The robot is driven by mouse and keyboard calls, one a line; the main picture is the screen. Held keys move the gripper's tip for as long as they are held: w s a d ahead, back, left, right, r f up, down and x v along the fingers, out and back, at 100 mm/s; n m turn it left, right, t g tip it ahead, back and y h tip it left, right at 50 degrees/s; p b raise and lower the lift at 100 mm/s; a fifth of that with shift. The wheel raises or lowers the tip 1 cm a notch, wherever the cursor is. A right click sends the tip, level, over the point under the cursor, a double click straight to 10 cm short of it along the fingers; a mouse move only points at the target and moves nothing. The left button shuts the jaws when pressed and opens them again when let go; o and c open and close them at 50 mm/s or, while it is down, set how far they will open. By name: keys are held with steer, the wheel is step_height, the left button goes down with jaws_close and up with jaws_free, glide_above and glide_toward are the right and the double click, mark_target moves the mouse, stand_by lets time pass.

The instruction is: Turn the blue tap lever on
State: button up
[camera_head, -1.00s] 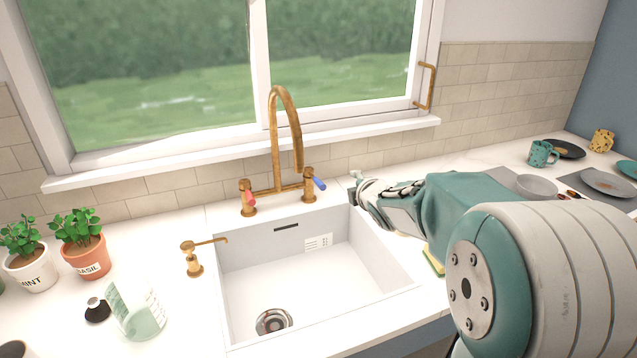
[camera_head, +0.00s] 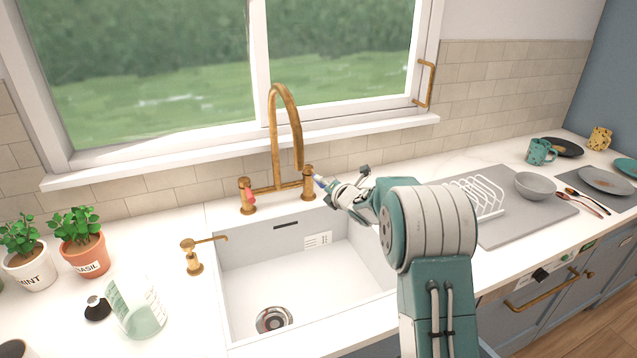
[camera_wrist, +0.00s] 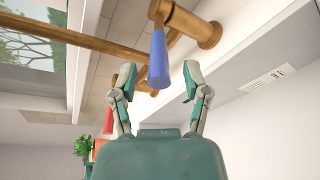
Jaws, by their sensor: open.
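The brass tap (camera_head: 275,140) stands behind the white sink, with a red lever (camera_head: 248,195) on its left and the blue lever on its right. In the head view the blue lever (camera_head: 319,183) is mostly hidden by my gripper (camera_head: 342,182), which is right beside it. In the wrist view the blue lever (camera_wrist: 159,62) hangs from its brass valve (camera_wrist: 195,25), its free end between the two fingertips of my gripper (camera_wrist: 158,82). The fingers are open, with a gap on each side of the lever. The red lever (camera_wrist: 108,121) shows farther off in the wrist view.
The sink basin (camera_head: 300,265) is empty below my arm. A dish rack (camera_head: 478,196) and a bowl (camera_head: 535,185) are on the right.

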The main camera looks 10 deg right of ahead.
steer(key=shift+x, duration=1.55)
jaws_close()
steer(key=shift+d, duration=0.1)
